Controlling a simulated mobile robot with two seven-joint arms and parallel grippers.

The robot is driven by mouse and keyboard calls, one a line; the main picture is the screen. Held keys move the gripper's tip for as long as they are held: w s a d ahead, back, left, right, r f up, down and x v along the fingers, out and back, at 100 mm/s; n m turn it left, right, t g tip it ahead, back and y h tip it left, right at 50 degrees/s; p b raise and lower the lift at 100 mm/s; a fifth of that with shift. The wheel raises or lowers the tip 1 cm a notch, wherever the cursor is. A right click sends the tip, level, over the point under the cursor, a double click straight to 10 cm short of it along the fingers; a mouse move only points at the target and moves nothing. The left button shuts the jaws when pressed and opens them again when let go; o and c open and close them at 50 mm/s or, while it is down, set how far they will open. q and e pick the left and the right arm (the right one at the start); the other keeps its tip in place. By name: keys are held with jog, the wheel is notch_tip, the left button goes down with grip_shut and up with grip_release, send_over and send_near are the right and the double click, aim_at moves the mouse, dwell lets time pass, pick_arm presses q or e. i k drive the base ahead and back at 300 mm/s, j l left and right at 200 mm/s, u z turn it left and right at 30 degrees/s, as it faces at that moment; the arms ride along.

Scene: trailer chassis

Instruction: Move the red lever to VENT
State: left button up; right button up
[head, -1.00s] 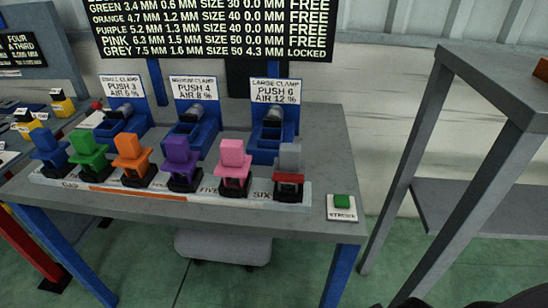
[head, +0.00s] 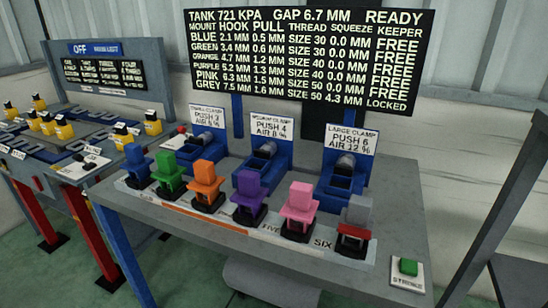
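A small red knob (head: 181,129) shows at the left end of the bench, left of the small clamp. It may be the red lever, but it is small and partly behind the blue and green blocks' area, so I cannot tell its position. No VENT label is readable. A red bar (head: 353,232) sits across the front of the grey block (head: 358,211) at the right of the row. Neither of my grippers is in view.
The grey bench (head: 395,205) carries a row of coloured blocks on black mounts, with blue clamps behind. A green STROKE button (head: 408,267) sits at right. A board (head: 310,62) stands behind. A second station (head: 105,72) is at left; a grey stand (head: 500,215) at right.

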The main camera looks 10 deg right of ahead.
aim_at(180, 129)
jog(key=z, duration=0.5)
jog(key=i+j+z, duration=0.1)
jog(key=j+z, duration=0.55)
jog(key=j, duration=0.2)
jog(key=j+z, duration=0.25)
jog(key=j, duration=0.6)
jog(key=j+z, duration=0.1)
jog(key=j, duration=1.9)
jog(key=k, duration=0.05)
